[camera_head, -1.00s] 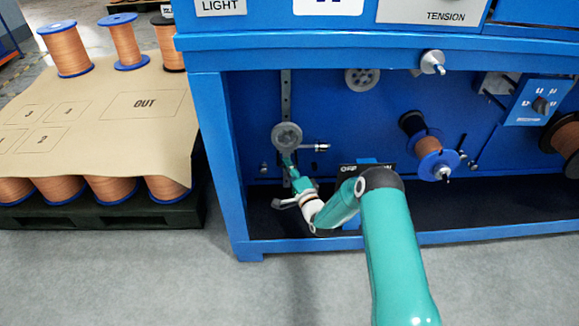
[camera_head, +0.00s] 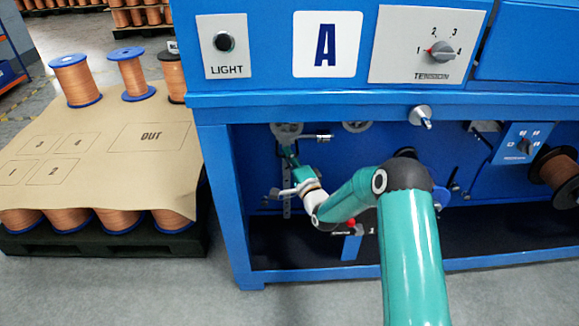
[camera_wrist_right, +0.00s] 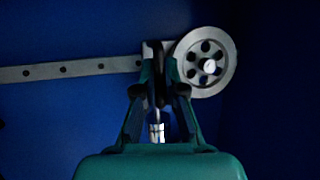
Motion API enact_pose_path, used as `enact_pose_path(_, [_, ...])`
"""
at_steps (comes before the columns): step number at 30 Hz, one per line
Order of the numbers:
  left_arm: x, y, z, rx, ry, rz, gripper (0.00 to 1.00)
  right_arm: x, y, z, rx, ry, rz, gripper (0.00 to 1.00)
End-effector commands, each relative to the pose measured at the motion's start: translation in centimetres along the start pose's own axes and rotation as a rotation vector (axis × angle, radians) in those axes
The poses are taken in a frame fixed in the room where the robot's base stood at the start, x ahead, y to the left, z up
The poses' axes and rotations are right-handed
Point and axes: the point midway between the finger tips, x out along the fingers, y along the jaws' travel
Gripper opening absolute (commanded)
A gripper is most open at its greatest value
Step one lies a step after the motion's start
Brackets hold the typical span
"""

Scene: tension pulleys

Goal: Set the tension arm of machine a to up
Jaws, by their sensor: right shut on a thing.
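Machine a (camera_head: 328,45), blue with a big "A" plate, fills the right of the head view. Its tension arm carries a grey spoked pulley (camera_head: 287,131) just under the top beam, at the upper part of a vertical holed rail (camera_head: 287,208). A short metal pin (camera_head: 318,136) sticks out beside it. In the right wrist view the pulley (camera_wrist_right: 206,62) and the rail (camera_wrist_right: 75,68) show close up. My right gripper (camera_wrist_right: 160,58) is shut on the tension arm beside the pulley; the exact contact is dark. My left gripper is not in view.
The tension knob (camera_head: 442,50) and light button (camera_head: 224,41) sit on the panel above. A knob (camera_head: 422,116) juts from the beam. A second pulley (camera_head: 357,125) sits right of the tension arm. Copper spools (camera_head: 72,80) stand on a covered pallet at left.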

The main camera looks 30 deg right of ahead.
Motion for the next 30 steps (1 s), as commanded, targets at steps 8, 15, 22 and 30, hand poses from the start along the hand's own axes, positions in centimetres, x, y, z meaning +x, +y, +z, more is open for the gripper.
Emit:
enact_pose_path(8, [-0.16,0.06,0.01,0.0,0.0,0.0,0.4,0.06,-0.34,-0.12,0.002,0.003,0.008,0.0])
enact_pose_path(15, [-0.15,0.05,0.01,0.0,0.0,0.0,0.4,0.02,-0.2,-0.1,0.003,0.002,0.011,0.22])
enact_pose_path(22, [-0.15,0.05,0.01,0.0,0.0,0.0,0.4,0.0,-0.13,-0.04,0.003,0.001,0.012,0.35])
enact_pose_path(30, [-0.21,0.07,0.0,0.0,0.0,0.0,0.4,-0.6,-0.11,-0.06,0.003,0.001,0.013,0.35])
